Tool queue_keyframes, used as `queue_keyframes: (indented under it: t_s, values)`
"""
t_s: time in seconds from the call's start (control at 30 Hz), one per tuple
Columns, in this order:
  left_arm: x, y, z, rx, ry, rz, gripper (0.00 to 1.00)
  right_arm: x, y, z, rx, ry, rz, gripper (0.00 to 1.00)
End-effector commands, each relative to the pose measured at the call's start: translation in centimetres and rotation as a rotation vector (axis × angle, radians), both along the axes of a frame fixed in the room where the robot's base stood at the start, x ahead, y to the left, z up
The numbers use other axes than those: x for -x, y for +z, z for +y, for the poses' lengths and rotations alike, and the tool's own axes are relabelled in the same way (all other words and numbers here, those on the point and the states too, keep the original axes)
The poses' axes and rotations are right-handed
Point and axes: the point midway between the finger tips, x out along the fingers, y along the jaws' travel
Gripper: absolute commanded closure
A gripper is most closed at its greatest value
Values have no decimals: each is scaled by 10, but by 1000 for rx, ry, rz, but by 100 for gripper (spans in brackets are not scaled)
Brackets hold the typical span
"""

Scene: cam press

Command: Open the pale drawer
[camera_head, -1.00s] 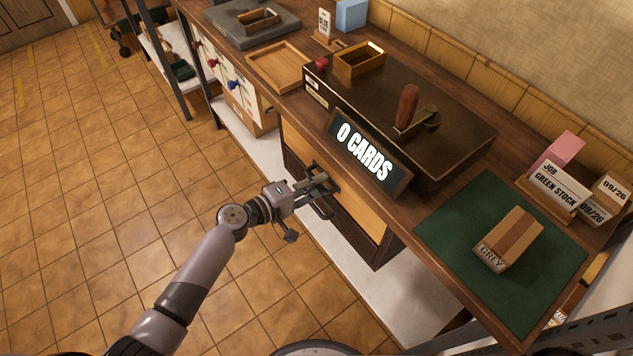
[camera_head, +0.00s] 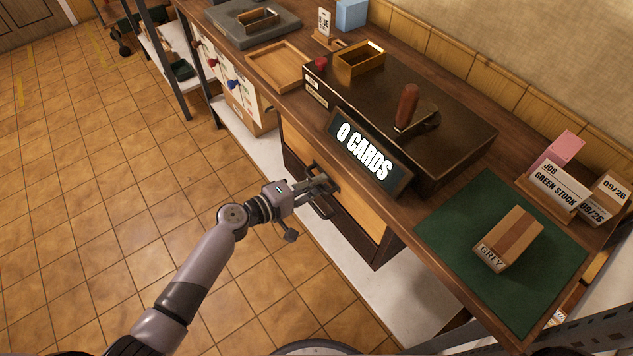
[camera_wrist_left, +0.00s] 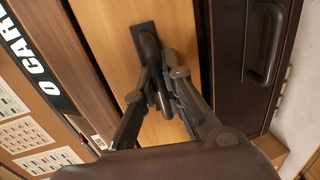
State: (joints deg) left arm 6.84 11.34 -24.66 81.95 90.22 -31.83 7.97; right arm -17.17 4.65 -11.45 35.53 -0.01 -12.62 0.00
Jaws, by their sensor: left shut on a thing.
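The pale drawer (camera_head: 362,213) is set in a dark cabinet under the workbench. Its light wood front also fills the middle of the left wrist view (camera_wrist_left: 112,35). It looks shut, though the arm covers part of the front. A dark bar handle (camera_wrist_left: 148,45) stands out from the pale front. My left gripper (camera_head: 324,183) is at this handle. In the left wrist view its fingers (camera_wrist_left: 163,88) are closed on the handle from both sides. My right gripper is in neither view.
A darker drawer with its own handle (camera_wrist_left: 268,45) sits beside the pale front in the wrist view. Above, the bench carries a press (camera_head: 450,110), a "0 CARDS" sign (camera_head: 366,152) and a green mat (camera_head: 455,225). The tiled floor (camera_head: 110,190) before the cabinet is clear.

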Motion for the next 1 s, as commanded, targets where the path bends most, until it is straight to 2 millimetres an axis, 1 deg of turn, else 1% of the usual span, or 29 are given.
queue_keyframes:
  t_s: [0.17,0.27,0.37,0.5,0.6,0.7,0.83,1.0]
  values:
    - [1,-1,1,-1,0,1,100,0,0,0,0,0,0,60]
    - [7,-3,10,-1,1,2,100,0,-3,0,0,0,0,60]
    - [21,-5,30,-2,3,3,100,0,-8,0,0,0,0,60]
    - [46,-7,64,-5,3,4,100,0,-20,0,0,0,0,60]
    - [62,-8,87,-4,3,5,100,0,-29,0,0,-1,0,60]
    - [74,-6,104,-4,3,3,100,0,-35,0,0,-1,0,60]
    - [83,-4,115,-3,2,3,100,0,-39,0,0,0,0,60]
    - [85,-1,117,-3,1,2,100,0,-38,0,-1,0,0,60]
